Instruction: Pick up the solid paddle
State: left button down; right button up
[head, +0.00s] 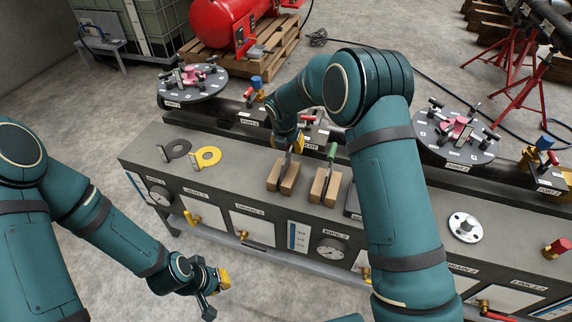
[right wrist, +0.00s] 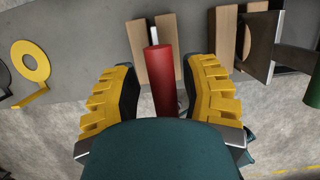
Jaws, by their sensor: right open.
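Two paddles stand in wooden blocks on the bench, one with a red handle and one with a green handle (head: 332,152); I cannot tell which is solid. In the right wrist view the red handle (right wrist: 163,80) points up between the fingers of my right gripper (right wrist: 165,68), which is open, one finger each side. Its wooden block (right wrist: 143,50) is beyond it. The green handle (right wrist: 313,85) is at the right edge, with a dark plate (right wrist: 262,45) in its block. In the head view my right gripper (head: 290,133) is partly hidden. My left gripper (head: 214,284) hangs low in front of the bench.
Round stands with pink parts (head: 192,78) are behind, left and right. A metal flange (head: 464,226) lies at the right. Valves and gauges line the bench front.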

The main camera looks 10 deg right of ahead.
jog(key=shift+x, duration=1)
pick_arm(q)
jog(key=shift+f, duration=0.2)
pick_arm(e)
grip_shut()
pick_arm(q)
jog(key=shift+r, duration=0.1)
pick_arm(e)
jog(key=shift+r, duration=0.1)
